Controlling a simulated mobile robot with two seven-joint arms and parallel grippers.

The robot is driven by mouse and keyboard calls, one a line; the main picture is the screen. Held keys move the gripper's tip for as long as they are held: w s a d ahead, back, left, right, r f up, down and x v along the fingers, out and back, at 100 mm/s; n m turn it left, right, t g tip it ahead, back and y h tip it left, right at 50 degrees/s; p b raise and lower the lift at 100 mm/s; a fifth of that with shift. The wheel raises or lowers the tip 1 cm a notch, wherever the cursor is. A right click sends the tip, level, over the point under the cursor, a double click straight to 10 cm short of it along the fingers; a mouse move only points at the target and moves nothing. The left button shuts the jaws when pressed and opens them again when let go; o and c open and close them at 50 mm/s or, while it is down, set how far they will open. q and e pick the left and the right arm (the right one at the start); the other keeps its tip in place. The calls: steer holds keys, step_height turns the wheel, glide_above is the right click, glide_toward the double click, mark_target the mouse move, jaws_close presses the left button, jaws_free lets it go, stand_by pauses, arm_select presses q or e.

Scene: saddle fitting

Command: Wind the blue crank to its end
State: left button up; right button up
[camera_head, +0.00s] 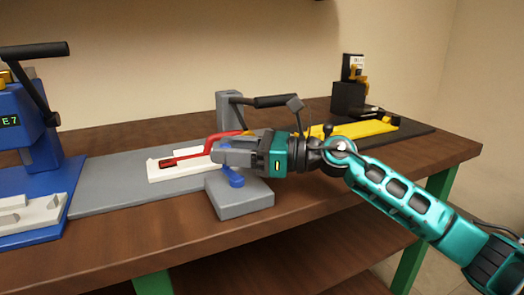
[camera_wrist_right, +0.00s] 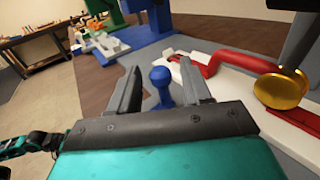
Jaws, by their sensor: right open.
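The blue crank (camera_head: 236,180) shows on a grey block just below my right gripper in the head view. Its round blue knob (camera_wrist_right: 161,88) stands up between the two fingers in the right wrist view. My right gripper (camera_head: 220,151) is open, with a finger on each side of the knob and a visible gap to each. The gripper hides much of the crank in the head view, so its arm and turn angle cannot be told. My left gripper is not in view.
A red curved handle (camera_head: 185,158) lies over a white plate (camera_head: 157,174) close beside the gripper. A grey post with a black lever (camera_head: 275,101) stands behind. A blue press (camera_head: 20,125) is at left, a yellow fixture (camera_head: 355,129) at right. The front table edge is clear.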

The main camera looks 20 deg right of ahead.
steer(key=b+v, duration=0.1)
steer(key=v, duration=0.8)
steer(key=shift+s+d+f, duration=0.1)
steer(key=shift+s+d, duration=0.15)
steer(key=shift+d, duration=0.1)
steer(key=shift+v, duration=0.85)
steer(key=shift+s, duration=0.1)
